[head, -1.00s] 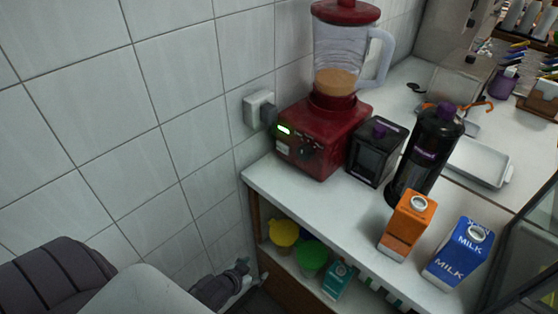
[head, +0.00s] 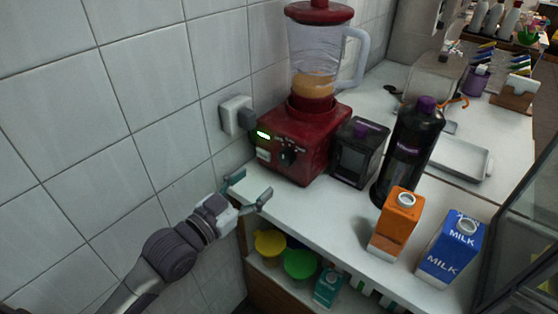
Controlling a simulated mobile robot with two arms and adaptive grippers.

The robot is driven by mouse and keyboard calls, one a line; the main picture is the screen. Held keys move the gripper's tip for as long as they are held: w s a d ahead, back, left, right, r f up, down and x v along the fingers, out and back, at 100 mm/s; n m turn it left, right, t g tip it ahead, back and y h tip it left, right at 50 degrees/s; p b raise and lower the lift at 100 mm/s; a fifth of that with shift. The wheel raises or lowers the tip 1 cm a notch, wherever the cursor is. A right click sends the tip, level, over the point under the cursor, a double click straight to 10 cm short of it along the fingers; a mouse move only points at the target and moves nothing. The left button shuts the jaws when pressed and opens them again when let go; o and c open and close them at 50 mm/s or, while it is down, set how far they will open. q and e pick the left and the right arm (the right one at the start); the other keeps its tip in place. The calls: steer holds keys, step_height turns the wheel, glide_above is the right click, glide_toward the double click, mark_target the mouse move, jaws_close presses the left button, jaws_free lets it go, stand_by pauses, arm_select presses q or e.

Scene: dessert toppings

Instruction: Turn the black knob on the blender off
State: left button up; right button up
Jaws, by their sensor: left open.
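The red blender (head: 318,135) stands at the back left of the white counter, with a pale brown mix in its clear jug. Its black knob (head: 288,158) is on the front of the red base, below and right of a lit green display (head: 263,135). My left gripper (head: 249,188) is open and empty at the counter's left edge, below and left of the knob and apart from it. My right gripper is not in view.
A black box-shaped container (head: 358,153) and a tall black bottle (head: 408,150) stand right of the blender. An orange carton (head: 396,225) and a blue milk carton (head: 450,248) stand nearer the front. A wall socket (head: 235,114) with a plug is left of the blender.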

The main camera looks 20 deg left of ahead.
mark_target(284, 160)
arm_select(q)
steer(key=x, duration=1)
steer(key=shift+p, duration=0.4)
steer(key=shift+f, duration=0.1)
steer(key=c, duration=1.1)
steer(key=shift+c, duration=0.2)
